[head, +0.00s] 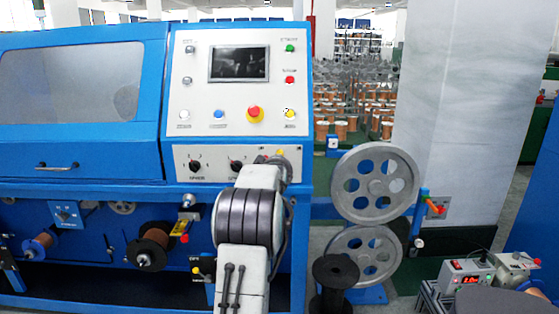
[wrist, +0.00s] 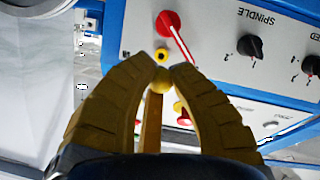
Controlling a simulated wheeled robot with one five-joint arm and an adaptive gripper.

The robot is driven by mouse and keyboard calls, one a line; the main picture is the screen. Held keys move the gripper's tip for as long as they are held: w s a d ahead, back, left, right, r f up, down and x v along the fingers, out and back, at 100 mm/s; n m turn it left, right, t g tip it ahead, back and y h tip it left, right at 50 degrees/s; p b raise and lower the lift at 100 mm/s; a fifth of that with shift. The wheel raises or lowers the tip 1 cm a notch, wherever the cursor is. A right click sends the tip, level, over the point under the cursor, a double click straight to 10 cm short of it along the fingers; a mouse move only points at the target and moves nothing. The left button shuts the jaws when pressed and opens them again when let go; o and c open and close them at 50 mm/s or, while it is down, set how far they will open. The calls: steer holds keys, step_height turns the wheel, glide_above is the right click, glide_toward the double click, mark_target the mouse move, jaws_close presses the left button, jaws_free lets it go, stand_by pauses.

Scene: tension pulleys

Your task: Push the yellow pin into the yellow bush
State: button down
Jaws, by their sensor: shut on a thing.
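The yellow pin (wrist: 159,83) shows as a rounded yellow end between the fingertips of my gripper (wrist: 162,70) in the wrist view. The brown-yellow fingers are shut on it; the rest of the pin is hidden. The yellow bush (wrist: 161,55), a small ring with a dark hole, sits on the white panel just beyond the fingertips. In the picture the pin lies below the bush, and the two look apart; the depth gap is hard to tell. In the head view my arm hides most of the gripper and I cannot make out the bush.
A red rotary switch (wrist: 167,24) with a long handle is close beside the bush. A black spindle knob (wrist: 250,45) is farther right. In the head view the control panel has a red stop button (head: 254,112) above my arm, and large grey pulleys (head: 374,184) stand to the right.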

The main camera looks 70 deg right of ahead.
steer(key=shift+a+f, duration=0.1)
steer(key=shift+f, duration=0.2)
steer(key=shift+n, duration=0.3)
steer(key=shift+w+d+r+p, duration=0.2)
steer(key=shift+d+p, duration=0.4)
steer(key=shift+p, duration=0.55)
steer(key=d+p, duration=0.1)
steer(key=p, duration=0.1)
steer(key=w+d+p, duration=0.1)
steer(key=d+p, duration=0.1)
steer(key=p, duration=0.1)
steer(key=shift+p, duration=0.35)
steer(key=shift+r+p+x, duration=0.2)
steer(key=shift+p+x, duration=1.05)
steer(key=shift+p, duration=0.15)
steer(key=shift+d, duration=0.1)
steer(key=shift+w+d+b, duration=0.1)
steer(key=shift+d+b, duration=0.05)
steer(key=shift+b, duration=3)
steer(key=shift+w+d+p, duration=0.2)
steer(key=shift+d+p, duration=0.4)
steer(key=shift+p, duration=0.4)
steer(key=shift+w+d+p, duration=0.2)
steer(key=shift+d+p, duration=0.45)
steer(key=shift+p, duration=0.3)
